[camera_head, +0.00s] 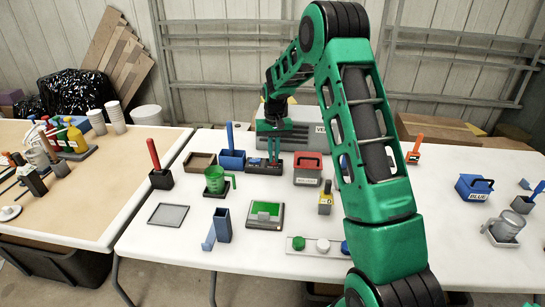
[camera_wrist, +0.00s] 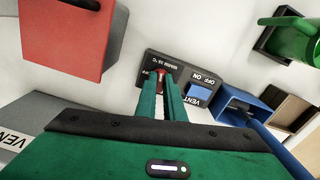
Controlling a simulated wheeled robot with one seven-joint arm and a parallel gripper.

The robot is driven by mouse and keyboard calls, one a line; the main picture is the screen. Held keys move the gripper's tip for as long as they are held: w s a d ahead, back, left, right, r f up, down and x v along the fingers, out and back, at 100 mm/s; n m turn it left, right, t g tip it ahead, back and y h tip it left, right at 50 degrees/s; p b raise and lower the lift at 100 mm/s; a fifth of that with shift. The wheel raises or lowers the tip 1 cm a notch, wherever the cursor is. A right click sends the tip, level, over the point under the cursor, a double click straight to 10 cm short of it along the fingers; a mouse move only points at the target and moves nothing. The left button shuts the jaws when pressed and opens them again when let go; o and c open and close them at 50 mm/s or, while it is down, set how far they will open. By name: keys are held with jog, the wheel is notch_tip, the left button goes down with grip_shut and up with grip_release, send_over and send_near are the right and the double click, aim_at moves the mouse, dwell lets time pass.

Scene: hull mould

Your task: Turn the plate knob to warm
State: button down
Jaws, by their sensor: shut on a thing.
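The dark control panel (camera_head: 252,166) lies on the white table in the head view, below my gripper (camera_head: 274,160). In the wrist view the panel (camera_wrist: 182,66) carries a red plate knob (camera_wrist: 161,72) and a blue switch (camera_wrist: 199,94) marked VENT, with ON and OFF beside it. The lettering near the knob reads WARM with a temperature, and is partly small and tilted. My gripper (camera_wrist: 162,82) points down with its green fingers shut around the knob. The fingers hide much of the knob, so I cannot tell which mark it points to.
A grey box (camera_head: 297,138) labelled VE… stands behind the panel. A red-lidded box (camera_head: 308,166) stands close on the right, and a blue holder (camera_head: 232,159) on the left. The table's front middle is partly clear.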

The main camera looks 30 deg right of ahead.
jog(key=shift+w+a+r+m, duration=0.1)
jog(key=shift+w+m, duration=0.05)
jog(key=shift+m, duration=0.95)
jog(key=c, duration=1.9)
grip_release()
jog(key=shift+o, duration=0.2)
jog(key=shift+r, duration=0.1)
notch_tip(320, 180, up, 10)
jog(key=shift+r, duration=0.25)
